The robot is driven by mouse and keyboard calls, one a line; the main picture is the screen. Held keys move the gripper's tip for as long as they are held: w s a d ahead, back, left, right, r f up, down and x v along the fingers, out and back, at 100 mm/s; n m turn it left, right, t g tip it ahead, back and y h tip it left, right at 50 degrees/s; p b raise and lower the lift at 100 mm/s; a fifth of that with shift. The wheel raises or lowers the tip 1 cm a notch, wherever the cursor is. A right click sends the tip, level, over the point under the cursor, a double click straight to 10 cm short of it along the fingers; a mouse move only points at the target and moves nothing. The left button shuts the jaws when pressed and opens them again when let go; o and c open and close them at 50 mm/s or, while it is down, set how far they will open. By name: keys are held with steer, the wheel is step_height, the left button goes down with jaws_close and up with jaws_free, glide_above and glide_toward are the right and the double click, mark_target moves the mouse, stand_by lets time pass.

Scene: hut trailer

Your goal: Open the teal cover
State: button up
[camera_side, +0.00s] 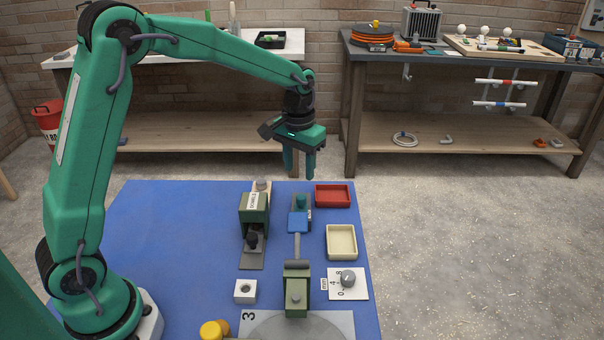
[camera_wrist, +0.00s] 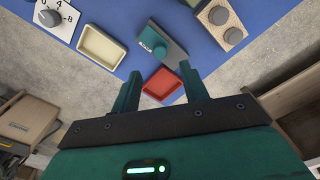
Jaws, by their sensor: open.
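A small teal part (camera_side: 301,202) stands on a grey piece behind a blue block on the blue mat in the side view; I take it for the teal cover. My gripper (camera_side: 299,174) points down, open and empty, above the far edge of the mat, apart from the cover. In the wrist view my gripper (camera_wrist: 160,70) has its two teal fingers spread, with the red tray between them.
A red tray (camera_side: 333,187) and a cream tray (camera_side: 327,242) lie right of the cover. Nearer are a green block (camera_side: 297,291), a dial card (camera_side: 362,283) and a white holed block (camera_side: 245,283). The mat's left is clear.

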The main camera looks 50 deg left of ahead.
mark_target(301, 196)
steer(key=shift+w+f, duration=0.25)
steer(key=shift+f, duration=0.15)
steer(key=shift+f, duration=0.15)
steer(key=shift+f, duration=3.75)
jaws_close()
